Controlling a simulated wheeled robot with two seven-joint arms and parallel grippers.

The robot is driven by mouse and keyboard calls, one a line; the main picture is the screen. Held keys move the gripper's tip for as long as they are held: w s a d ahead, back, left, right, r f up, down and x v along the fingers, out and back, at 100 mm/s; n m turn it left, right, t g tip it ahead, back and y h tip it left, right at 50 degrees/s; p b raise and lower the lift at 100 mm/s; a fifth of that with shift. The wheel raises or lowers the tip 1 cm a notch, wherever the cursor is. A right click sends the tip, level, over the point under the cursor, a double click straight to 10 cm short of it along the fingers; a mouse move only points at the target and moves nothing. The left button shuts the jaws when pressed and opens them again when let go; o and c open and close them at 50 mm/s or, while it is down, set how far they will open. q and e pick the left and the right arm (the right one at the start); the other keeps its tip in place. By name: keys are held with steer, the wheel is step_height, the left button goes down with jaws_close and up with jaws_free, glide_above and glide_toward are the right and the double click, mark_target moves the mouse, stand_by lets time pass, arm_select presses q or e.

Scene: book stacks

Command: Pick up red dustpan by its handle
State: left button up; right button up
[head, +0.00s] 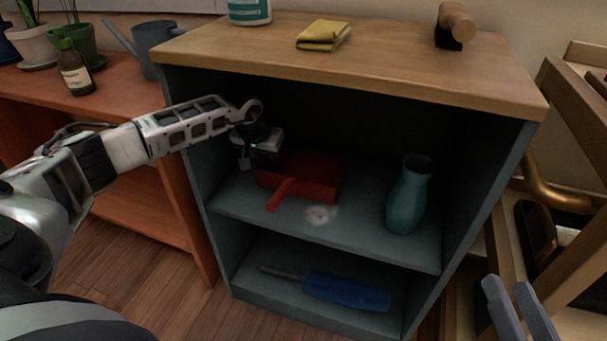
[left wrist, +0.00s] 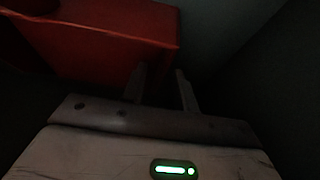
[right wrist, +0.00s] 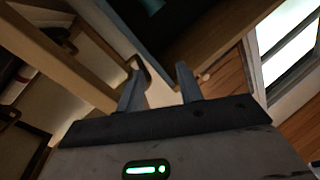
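The red dustpan (head: 312,178) lies on the upper shelf of the cabinet. Its handle (head: 280,194) points toward the shelf's front edge. My left gripper (head: 246,164) is inside the shelf, to the left of the dustpan and apart from the handle. In the left wrist view, the gripper's fingers (left wrist: 162,88) are spread a little with nothing between them, and the red dustpan body (left wrist: 110,42) is just beyond and to the left. My right gripper (head: 516,300) is open and empty at the lower right; its parted fingers also show in the right wrist view (right wrist: 160,85).
A teal vase (head: 409,196) stands to the right on the same shelf (head: 350,236). A blue duster (head: 345,291) lies on the lower shelf. The cabinet top (head: 390,62) and side walls enclose the space. Wooden chairs (head: 570,110) stand at right.

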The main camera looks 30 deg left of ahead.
arm_select(q)
jaws_close()
steer(key=shift+r, duration=0.1)
steer(key=shift+r, duration=0.1)
